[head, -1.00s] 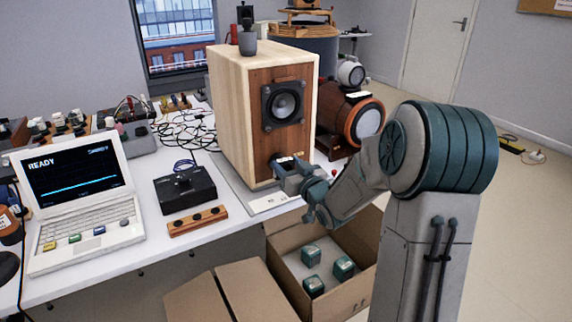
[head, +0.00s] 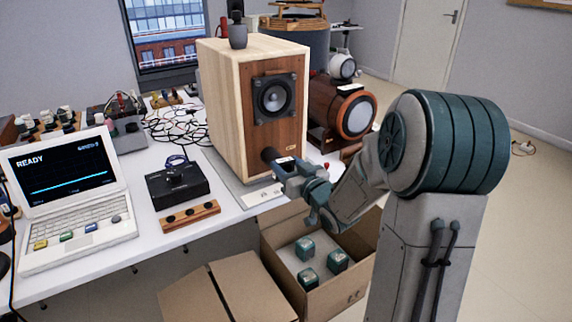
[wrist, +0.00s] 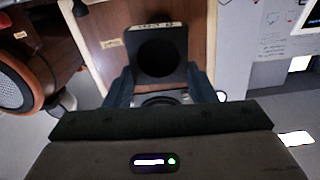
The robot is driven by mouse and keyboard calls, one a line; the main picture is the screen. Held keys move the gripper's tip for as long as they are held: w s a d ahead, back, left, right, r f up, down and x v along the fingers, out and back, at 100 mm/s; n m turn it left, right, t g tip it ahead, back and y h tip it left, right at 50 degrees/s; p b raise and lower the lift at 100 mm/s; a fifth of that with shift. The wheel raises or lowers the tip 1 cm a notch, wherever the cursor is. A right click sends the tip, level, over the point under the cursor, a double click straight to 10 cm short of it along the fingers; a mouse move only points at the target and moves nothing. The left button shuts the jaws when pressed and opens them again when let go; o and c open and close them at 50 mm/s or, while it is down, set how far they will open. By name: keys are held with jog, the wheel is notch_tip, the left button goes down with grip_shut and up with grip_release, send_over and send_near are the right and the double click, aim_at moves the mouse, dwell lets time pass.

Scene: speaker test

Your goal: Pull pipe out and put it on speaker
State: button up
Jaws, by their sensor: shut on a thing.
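The speaker (head: 228,100) is a tall pale wood box with a brown front panel, upright on the bench. The pipe (head: 269,154) is a short dark cylinder at the low part of that panel, sticking out towards my gripper (head: 284,166). My gripper is shut on its outer end. I cannot tell whether the inner end is still inside the speaker. In the wrist view, my gripper's fingers (wrist: 160,92) stand either side of a dark square piece with a round black face (wrist: 160,58), in front of the brown panel. The speaker's top holds a small dark grey object (head: 238,36).
An open cardboard box (head: 352,292) with several teal blocks stands below the gripper. A laptop (head: 66,195), a black box (head: 178,184) and a wooden strip (head: 190,216) lie left on the bench. A round orange-brown speaker (head: 325,108) stands behind right.

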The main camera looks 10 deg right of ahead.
jog(key=shift+v, duration=2.65)
jog(key=shift+s, duration=0.1)
